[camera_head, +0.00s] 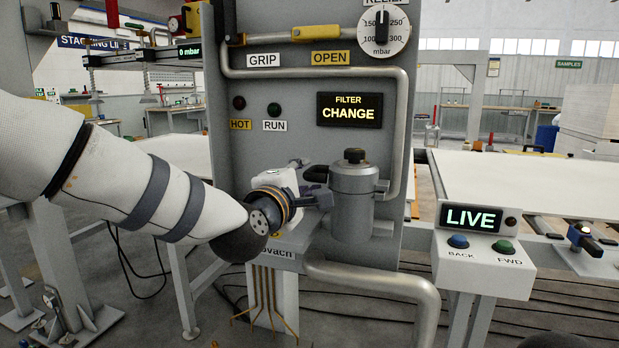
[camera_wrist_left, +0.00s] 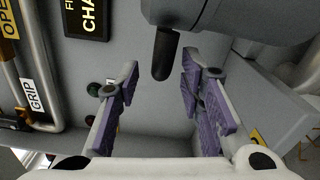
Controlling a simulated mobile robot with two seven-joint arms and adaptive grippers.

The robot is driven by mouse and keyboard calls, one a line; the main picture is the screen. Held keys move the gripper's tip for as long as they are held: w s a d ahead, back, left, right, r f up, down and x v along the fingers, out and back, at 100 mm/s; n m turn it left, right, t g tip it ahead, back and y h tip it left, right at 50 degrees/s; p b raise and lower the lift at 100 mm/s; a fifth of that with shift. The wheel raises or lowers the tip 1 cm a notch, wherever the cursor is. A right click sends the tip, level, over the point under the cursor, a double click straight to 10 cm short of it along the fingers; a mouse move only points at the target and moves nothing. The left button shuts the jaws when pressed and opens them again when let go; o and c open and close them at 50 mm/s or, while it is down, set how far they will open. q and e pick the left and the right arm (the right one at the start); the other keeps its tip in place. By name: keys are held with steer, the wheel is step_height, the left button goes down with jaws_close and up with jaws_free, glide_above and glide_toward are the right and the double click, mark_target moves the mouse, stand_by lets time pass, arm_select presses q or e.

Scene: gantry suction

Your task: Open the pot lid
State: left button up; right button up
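My left gripper (camera_head: 318,186) is left of the pot in the head view. In the wrist view its purple-padded fingers (camera_wrist_left: 158,74) are apart, with the handle's end at the gap between them. My right gripper is out of view.
The upright grey panel (camera_head: 300,150) stands close behind the pot, with a FILTER CHANGE display (camera_head: 349,109), lamps and a pipe (camera_head: 400,130). A LIVE control box (camera_head: 483,245) is at right. A white table (camera_head: 530,185) extends behind it.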

arm_select(q)
steer(key=x, duration=0.3)
steer(key=shift+w+d, duration=0.1)
steer(key=shift+w, duration=0.2)
jaws_close()
steer(key=shift+r, duration=0.1)
